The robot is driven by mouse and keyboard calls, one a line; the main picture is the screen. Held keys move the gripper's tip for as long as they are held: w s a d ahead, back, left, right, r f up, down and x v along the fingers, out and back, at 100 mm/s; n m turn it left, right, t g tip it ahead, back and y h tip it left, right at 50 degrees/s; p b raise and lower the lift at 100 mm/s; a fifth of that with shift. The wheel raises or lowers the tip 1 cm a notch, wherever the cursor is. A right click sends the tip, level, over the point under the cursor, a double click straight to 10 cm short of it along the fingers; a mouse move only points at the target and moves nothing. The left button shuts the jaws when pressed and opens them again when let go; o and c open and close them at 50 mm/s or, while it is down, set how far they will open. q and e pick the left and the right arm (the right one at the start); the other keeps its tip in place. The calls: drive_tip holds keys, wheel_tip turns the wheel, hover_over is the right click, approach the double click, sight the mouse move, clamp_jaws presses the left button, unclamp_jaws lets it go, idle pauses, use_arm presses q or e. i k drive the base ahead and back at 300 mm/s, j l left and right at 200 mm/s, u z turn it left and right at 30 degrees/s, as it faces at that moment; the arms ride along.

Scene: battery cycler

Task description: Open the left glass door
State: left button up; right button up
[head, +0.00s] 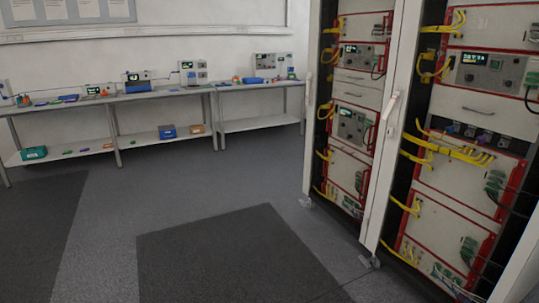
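Two tall battery cycler cabinets stand side by side at the right of the head view. The left cabinet has a white upright door frame (313,150) with a pale vertical handle (308,90) on its left edge. The right cabinet has a wider white upright frame (378,200) with a white handle (391,105). The instruments show clearly behind both frames; the glass itself is hard to make out. I see no clear gap at the left frame, and cannot tell surely whether either door is shut. Neither of my grippers is in view.
Red-edged instrument panels (480,115) and yellow cables (445,150) fill the cabinets. Workbenches (165,95) with small instruments line the back wall. The grey floor (160,190) before the cabinets is clear, with a flat darker patch (235,255). Caster feet (370,261) stick out slightly.

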sight(311, 102)
drive_tip(key=i, duration=2.55)
